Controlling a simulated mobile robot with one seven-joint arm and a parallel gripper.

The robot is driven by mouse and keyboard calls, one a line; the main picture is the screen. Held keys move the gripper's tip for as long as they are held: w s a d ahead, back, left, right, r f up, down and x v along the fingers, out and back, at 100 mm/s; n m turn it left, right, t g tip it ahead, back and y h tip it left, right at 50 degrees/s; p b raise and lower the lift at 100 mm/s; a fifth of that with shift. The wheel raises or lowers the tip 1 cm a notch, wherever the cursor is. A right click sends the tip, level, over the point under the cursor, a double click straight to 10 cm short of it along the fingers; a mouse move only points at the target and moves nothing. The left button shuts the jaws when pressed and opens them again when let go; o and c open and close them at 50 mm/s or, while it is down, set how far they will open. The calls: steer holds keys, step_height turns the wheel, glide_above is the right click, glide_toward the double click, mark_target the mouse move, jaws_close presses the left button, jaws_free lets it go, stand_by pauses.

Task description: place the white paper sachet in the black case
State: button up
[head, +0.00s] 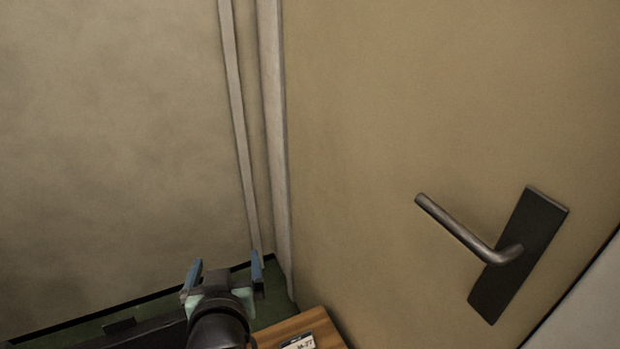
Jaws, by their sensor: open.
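My gripper (225,274) is at the bottom of the head view, left of centre. Its two blue fingertips stand apart and nothing shows between them. Neither a white paper sachet nor a case that I can make out for certain is in view. A black edge (150,331) shows low at the left, beside my gripper; I cannot tell what it belongs to.
A tan door (400,120) with a metal lever handle (468,235) on a dark plate fills the right. A plain wall (110,140) is at the left. A wooden surface (290,328) bearing a small label (299,342) is right of my gripper. The floor (272,290) is green.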

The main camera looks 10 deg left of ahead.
steer(key=w+d+r+m+t, duration=0.1)
steer(key=d+r+t, duration=0.2)
steer(key=r, duration=0.6)
steer(key=w+d+r+t, duration=0.1)
steer(key=d+r+t, duration=0.15)
steer(key=r, duration=0.65)
steer(key=s+d+r+m+t+h, duration=0.1)
steer(key=s+d+r+t, duration=0.2)
steer(key=r, duration=0.5)
steer(key=s+d+r+t+h, duration=0.1)
steer(key=s+d+r+t, duration=0.2)
steer(key=r, duration=0.6)
steer(key=s+d+r+m+t+h, duration=0.1)
steer(key=s+d+r+t+h, duration=0.1)
steer(key=s+d+r, duration=0.3)
step_height(320, 180, up, 4)
steer(key=shift+s+d+r+m+t, duration=0.1)
steer(key=shift+s+d+m+t, duration=0.3)
steer(key=shift+s, duration=0.65)
steer(key=shift+a, duration=0.15)
